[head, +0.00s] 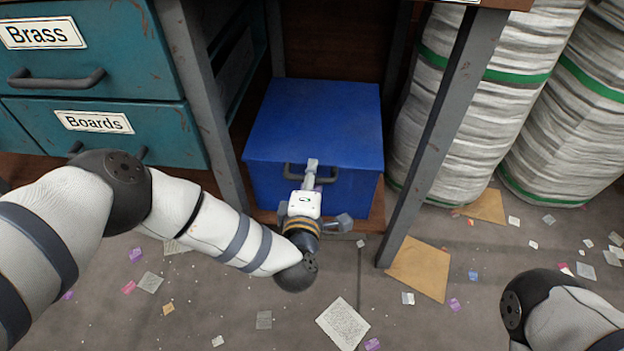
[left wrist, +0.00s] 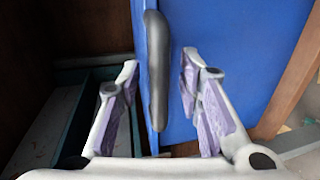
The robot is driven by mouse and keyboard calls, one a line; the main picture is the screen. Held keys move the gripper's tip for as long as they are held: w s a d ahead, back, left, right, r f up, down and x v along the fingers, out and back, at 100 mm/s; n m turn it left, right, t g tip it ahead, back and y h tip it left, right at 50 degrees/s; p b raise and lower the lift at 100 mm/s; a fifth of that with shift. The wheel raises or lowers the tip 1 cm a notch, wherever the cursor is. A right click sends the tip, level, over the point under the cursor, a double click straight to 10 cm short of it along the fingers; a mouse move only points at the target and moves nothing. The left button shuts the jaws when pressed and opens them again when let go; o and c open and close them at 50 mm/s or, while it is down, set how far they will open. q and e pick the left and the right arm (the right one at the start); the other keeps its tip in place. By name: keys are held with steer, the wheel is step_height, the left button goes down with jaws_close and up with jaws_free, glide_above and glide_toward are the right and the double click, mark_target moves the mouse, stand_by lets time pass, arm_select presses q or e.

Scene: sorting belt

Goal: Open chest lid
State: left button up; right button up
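The blue chest (head: 318,120) stands under the workbench with its lid down. A dark handle (head: 292,171) is on its front near the lid edge. My left gripper (head: 312,172) is at the front of the chest, over the handle. In the left wrist view the gripper (left wrist: 159,72) is open, with one purple-padded finger on each side of the handle (left wrist: 157,70). The fingers look apart from the handle. My right gripper is out of view; only part of my right arm shows at lower right.
Grey bench legs (head: 437,140) stand at both sides of the chest. Teal drawers (head: 95,85) are at the left. White stacked bundles with green bands (head: 455,115) stand at the right. Paper scraps and brown cardboard (head: 420,268) litter the floor.

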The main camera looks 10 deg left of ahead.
arm_select(q)
steer(key=shift+c, duration=0.6)
jaws_close()
steer(key=w+r+g+p, duration=0.1)
steer(key=w+r+p, duration=0.2)
steer(key=r+p, duration=0.3)
steer(key=w+r+g+p, duration=0.1)
steer(key=w+r+p, duration=0.3)
steer(key=r, duration=1.1)
steer(key=shift+r+g+p, duration=0.15)
steer(key=shift+g+p, duration=0.25)
steer(key=shift+p, duration=1.05)
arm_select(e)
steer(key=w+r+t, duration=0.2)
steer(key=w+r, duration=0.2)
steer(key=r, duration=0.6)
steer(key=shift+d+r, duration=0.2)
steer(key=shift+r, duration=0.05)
arm_select(q)
steer(key=shift+w, duration=0.1)
steer(key=shift+o, duration=0.6)
jaws_free()
